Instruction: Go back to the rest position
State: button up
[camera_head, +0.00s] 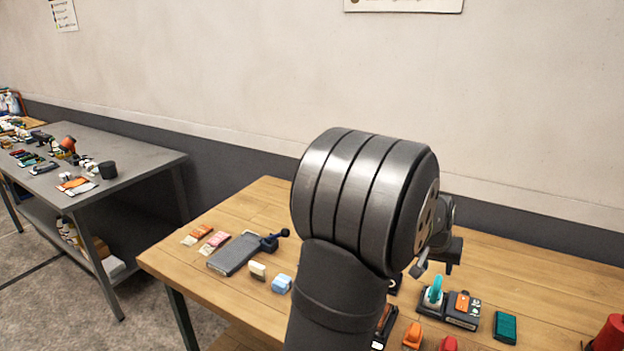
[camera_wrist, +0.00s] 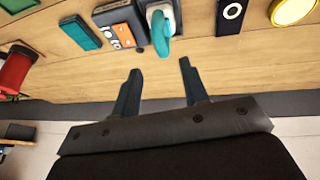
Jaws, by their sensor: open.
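My gripper (camera_wrist: 159,90) shows in the wrist view with its two dark fingers spread apart and nothing between them. In the head view my gripper (camera_head: 421,268) is partly hidden behind my large grey wrist joint, above the wooden table (camera_head: 550,285). A teal-handled item (camera_wrist: 161,32) lies beyond the fingertips in the wrist view, apart from them. The same teal-handled item (camera_head: 433,291) stands on the table just right of my arm in the head view.
Around it are a grey-and-orange device (camera_head: 463,308), a teal block (camera_head: 506,327), orange items (camera_head: 412,336) and a red object (camera_head: 609,334). A grey flat box (camera_head: 235,253) and small blocks lie left of my arm. A grey side table (camera_head: 120,150) with clutter stands far left.

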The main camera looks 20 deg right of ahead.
aim_at(440, 279)
jog(key=x, duration=1)
jog(key=shift+f, duration=0.2)
notch_tip(440, 279, up, 2)
jog(key=shift+r, duration=0.7)
jog(key=shift+f, duration=0.1)
